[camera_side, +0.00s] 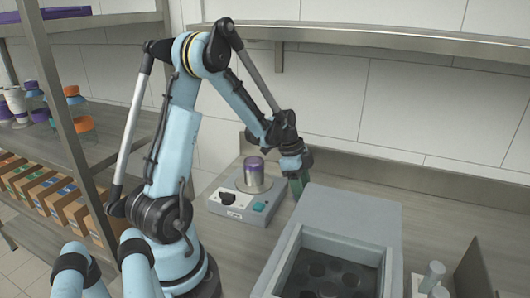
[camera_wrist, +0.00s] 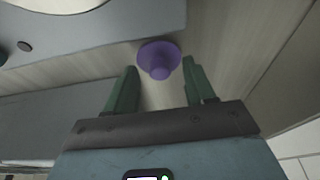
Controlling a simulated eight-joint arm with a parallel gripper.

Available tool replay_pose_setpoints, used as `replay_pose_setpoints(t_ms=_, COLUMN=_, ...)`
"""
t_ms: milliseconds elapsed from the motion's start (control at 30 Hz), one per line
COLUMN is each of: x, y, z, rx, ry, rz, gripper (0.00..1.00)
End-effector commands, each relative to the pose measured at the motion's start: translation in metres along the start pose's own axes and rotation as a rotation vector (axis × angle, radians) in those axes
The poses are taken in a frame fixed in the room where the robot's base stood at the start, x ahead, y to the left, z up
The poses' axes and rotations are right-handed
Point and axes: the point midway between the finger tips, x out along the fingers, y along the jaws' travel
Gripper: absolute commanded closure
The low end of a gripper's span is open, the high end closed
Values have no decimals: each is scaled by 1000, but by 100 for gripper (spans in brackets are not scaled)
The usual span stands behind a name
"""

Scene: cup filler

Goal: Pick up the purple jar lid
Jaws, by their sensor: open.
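The purple jar lid (camera_wrist: 160,54), round with a raised knob, lies on the wooden counter in the wrist view. My gripper (camera_wrist: 159,66) is open, its two green fingers to the left and right of the lid's near side, with visible gaps to both. In the side view my gripper (camera_side: 297,184) points down just right of the scale-like device. I cannot make out the lid in the side view. A jar (camera_side: 254,178) with a purple top and silver lower part stands on that device.
The grey device (camera_side: 228,206) with a teal button lies close to my gripper's left. A grey box with dark round wells (camera_side: 341,212) stands to the right in front. The back wall is close behind. Shelves with boxes (camera_side: 62,208) and coloured jars are at left.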

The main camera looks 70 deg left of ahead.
Motion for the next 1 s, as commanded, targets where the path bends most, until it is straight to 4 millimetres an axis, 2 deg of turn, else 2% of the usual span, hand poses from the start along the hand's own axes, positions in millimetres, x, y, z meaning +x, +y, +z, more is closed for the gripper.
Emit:
replay_pose_setpoints(t_ms=200, x=1, y=0, z=0, rx=0, ry=0, rz=0, gripper=46)
replay_pose_setpoints(t_ms=233, x=1, y=0, z=0, rx=0, ry=0, rz=0, gripper=49)
replay_pose_setpoints(t_ms=567, x=0, y=0, z=0, rx=-1, ry=0, rz=0, gripper=100)
replay_pose_setpoints(t_ms=1000, x=-6, y=0, z=-2, rx=-1, ry=0, rz=0, gripper=100)
